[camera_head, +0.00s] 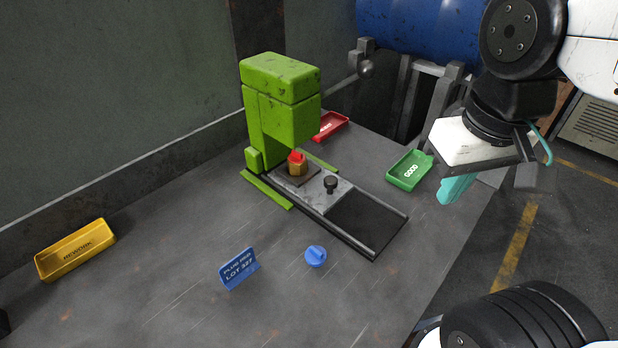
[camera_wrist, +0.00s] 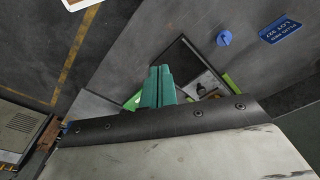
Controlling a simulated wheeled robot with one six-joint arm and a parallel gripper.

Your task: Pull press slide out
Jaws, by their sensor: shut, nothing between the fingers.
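The green press (camera_head: 280,95) stands at the back of the grey table. Its slide (camera_head: 318,194) is a light grey plate on dark rails (camera_head: 372,252) that run toward the front right. A black knob (camera_head: 330,183) stands on the slide near its front edge. A brass hexagonal piece with a red top (camera_head: 297,163) sits on the slide by the press head. The rails' front part is bare. My gripper (camera_head: 456,189) is above the table's right side, apart from the knob. Its teal fingers (camera_wrist: 158,86) are together and empty in the wrist view.
A green GOOD tray (camera_head: 410,182) lies below and left of my gripper. A red tray (camera_head: 330,127) is behind the press, a yellow REWORK tray (camera_head: 77,262) at far left. A blue lot sign (camera_head: 238,271) and a blue knob-like piece (camera_head: 316,257) stand in front of the rails.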

